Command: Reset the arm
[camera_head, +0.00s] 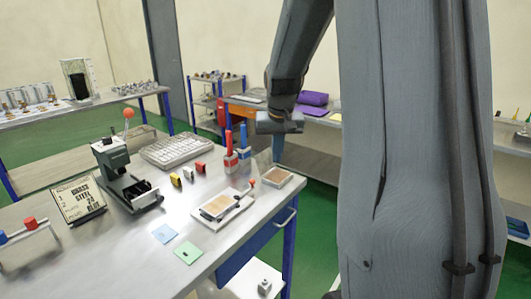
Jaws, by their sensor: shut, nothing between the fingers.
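My arm comes down from the top centre, in front of the far tables, with a dark wrist. My gripper (278,152) hangs below the wrist, pointing down, beyond the far right corner of the metal workbench (130,245). It is small in this view, looks shut and holds nothing that I can see. It seems apart from everything on the bench, though its exact height is hard to tell. My large grey arm link fills the right side and hides what lies behind it.
The bench carries a dark press with an orange knob (128,113), a sign (79,200), a grey keyboard-like tray (176,151), red and blue upright handles, small coloured blocks, and blue and green cards (188,252). Side tables stand behind. Green floor (318,200) is open right of the bench.

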